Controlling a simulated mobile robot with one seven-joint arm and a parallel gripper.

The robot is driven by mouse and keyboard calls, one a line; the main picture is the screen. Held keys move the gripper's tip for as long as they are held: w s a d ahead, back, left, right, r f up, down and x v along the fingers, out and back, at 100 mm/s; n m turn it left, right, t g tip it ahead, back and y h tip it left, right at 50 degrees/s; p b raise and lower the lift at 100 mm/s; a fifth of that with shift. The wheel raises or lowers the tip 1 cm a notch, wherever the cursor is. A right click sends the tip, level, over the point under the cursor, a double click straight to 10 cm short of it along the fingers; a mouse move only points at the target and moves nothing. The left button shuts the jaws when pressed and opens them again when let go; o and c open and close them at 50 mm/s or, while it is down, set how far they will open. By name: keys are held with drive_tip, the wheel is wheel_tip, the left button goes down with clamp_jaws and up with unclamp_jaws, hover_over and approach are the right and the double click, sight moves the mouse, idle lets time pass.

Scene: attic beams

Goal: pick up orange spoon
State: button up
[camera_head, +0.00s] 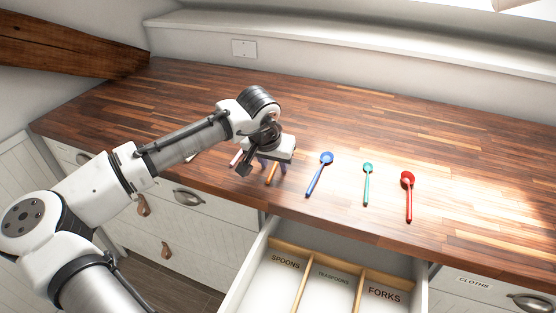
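The orange spoon (272,174) lies on the wooden counter near its front edge. Only part of its handle shows; the rest is hidden behind my gripper. My gripper (264,168) is low over the counter, pointing down at the orange spoon. I cannot tell whether its fingers touch the spoon or whether they are open or shut.
A blue spoon (315,176), a teal spoon (367,183) and a red spoon (408,195) lie to the right. A pale pinkish item (236,158) shows left of my gripper. An open drawer (281,250) with labelled compartments juts out below. The back counter is clear.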

drive_tip(key=shift+f, duration=0.1)
clamp_jaws()
idle(0.4)
